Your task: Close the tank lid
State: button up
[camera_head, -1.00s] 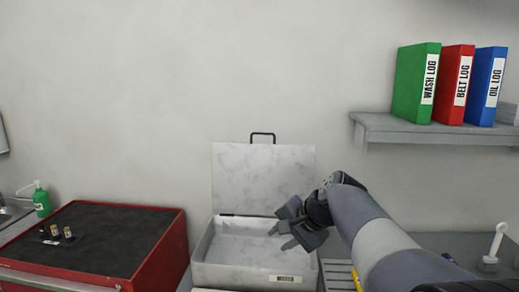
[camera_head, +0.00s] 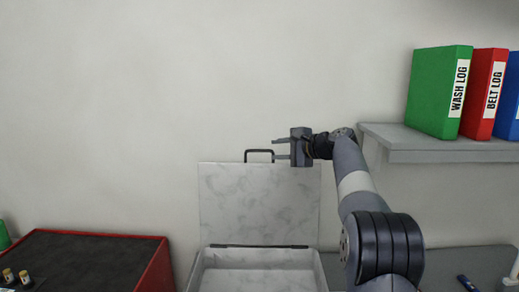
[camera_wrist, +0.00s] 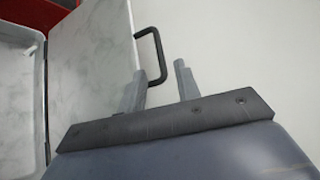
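The tank (camera_head: 258,259) is a pale marbled box whose lid (camera_head: 258,200) stands upright, open at the back hinge. A dark handle (camera_head: 258,151) sits on the lid's top edge. My gripper (camera_head: 276,149) is open at the right of the handle, fingers pointing left, close to it in the head view. In the wrist view, my gripper (camera_wrist: 158,82) shows two spread fingers with nothing held. Whether a finger touches the handle I cannot tell.
A red cabinet (camera_head: 160,272) with a black top stands at left, with small bottles (camera_head: 16,277) on it. A grey shelf (camera_head: 440,143) with green, red and blue binders is at right. The wall behind the lid is bare.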

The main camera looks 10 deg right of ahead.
aim_at(262, 151)
jog(key=p+x, duration=0.2)
jog(key=x, duration=0.6)
jog(key=shift+w+a+f+p, duration=0.15)
jog(key=shift+a+p, duration=0.05)
jog(key=shift+p, duration=0.15)
jog(key=shift+c, duration=0.4)
grip_shut()
